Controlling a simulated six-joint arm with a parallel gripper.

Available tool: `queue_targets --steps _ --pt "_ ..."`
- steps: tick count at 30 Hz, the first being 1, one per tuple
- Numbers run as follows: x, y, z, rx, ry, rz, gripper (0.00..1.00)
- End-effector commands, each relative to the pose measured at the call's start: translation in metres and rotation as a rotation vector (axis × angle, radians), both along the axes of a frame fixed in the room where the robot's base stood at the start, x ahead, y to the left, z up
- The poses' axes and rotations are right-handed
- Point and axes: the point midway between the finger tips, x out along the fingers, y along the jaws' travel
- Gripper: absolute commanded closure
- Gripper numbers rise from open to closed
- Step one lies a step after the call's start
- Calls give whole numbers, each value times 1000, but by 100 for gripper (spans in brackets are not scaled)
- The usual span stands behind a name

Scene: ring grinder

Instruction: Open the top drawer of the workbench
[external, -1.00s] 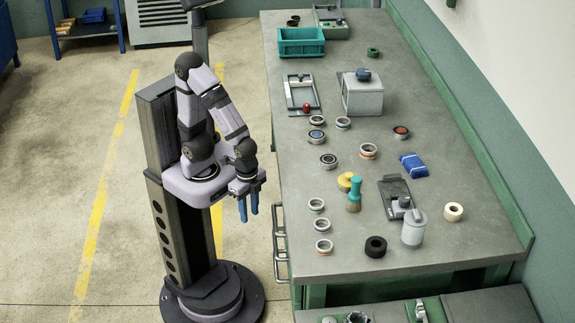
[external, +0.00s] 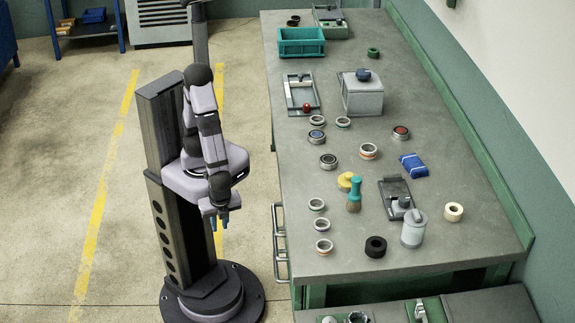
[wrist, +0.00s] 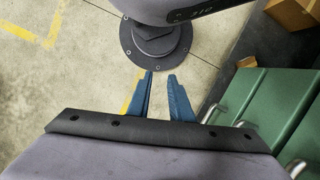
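The workbench (external: 335,185) has a grey top. Its drawer handles (external: 281,240) stick out, one above another, from the side facing me. The topmost handle (external: 278,210) sits just under the bench top. The drawers look closed, but their fronts are mostly hidden in the external view. My gripper (external: 219,223) has blue fingers and hangs pointing down, left of the handles and clear of them. In the wrist view my gripper (wrist: 161,78) is open, with nothing between its fingertips. Green drawer fronts (wrist: 268,95) with metal handles (wrist: 239,123) show to its right.
Rings, a brush (external: 354,195), a teal bin (external: 301,42) and several tools lie on the bench top. My round base stands on the floor close to the bench. A cardboard box (wrist: 293,14) shows at the wrist view's top right. Floor on the left is free.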

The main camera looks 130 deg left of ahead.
Motion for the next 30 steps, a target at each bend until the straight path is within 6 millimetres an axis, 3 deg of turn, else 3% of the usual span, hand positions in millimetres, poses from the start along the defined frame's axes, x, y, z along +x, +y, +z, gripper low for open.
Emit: queue_targets --steps 3,8,12,16,20,24,27,30 --pt "-15 -15 -16 70 79 -208 81" --pt "-21 -16 -35 204 161 -492 81" --pt "-9 -8 -43 365 191 -660 81" --pt "20 0 -41 554 153 -729 81" --pt "65 5 -25 740 30 -700 81" --pt "113 0 9 903 -186 -613 81" --pt "139 -2 37 1008 -354 -525 81" --pt "153 1 62 1098 -508 -426 81"
